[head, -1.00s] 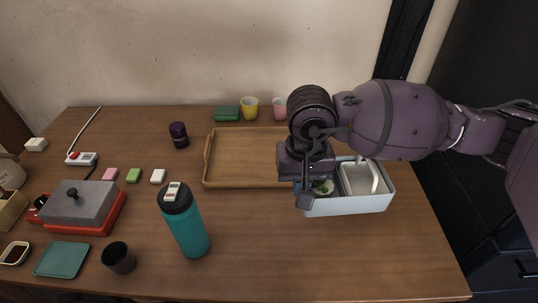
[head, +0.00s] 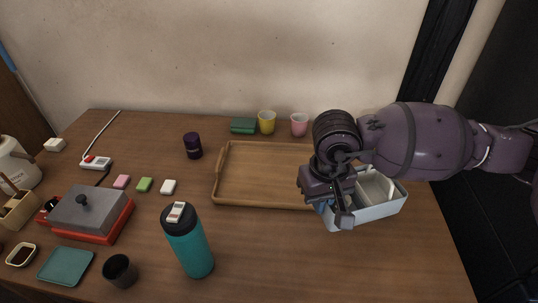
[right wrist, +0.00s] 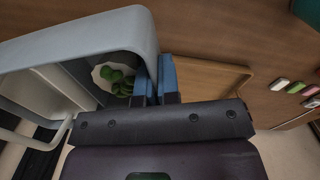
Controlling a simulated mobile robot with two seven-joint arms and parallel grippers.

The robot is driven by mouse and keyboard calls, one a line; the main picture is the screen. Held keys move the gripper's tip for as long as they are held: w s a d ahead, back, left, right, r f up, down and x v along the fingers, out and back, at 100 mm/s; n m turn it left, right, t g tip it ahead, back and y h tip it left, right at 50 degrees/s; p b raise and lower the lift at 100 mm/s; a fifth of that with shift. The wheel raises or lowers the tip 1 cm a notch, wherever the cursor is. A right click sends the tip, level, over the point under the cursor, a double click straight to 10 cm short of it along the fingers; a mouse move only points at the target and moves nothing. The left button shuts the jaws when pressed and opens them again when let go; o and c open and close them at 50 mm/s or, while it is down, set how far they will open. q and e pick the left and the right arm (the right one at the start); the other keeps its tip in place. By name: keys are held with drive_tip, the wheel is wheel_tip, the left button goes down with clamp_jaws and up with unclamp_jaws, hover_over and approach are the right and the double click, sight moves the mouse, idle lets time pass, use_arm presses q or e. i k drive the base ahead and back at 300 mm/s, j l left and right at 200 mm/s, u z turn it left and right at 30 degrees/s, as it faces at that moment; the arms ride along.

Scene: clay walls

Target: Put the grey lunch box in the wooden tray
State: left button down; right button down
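The grey lunch box (head: 372,213) is a pale, open box with compartments. It stands on the table just right of the wooden tray (head: 262,205) and a little nearer to me. My right gripper (head: 343,212) is at its left end and hides that part in the head view. In the right wrist view, the fingers (right wrist: 156,82) straddle the lunch box wall (right wrist: 146,32), one inside and one outside, closed close against it. Green food on a white dish shows inside. The tray is empty, its right end hidden by my arm. My left gripper is not in view.
A teal bottle (head: 190,245) stands in front of the tray. A yellow cup (head: 267,122), a pink cup (head: 299,125) and a green box (head: 243,125) stand behind it. A dark purple jar (head: 193,146) is at its left. The table front right is clear.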

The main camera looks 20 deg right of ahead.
sight(277, 174)
drive_tip(key=i+l+u, duration=0.15)
drive_tip(key=l+u, duration=0.4)
drive_tip(key=l, duration=0.15)
drive_tip(key=i+l+u, duration=0.1)
drive_tip(key=l+u, duration=0.2)
drive_tip(key=l, duration=0.1)
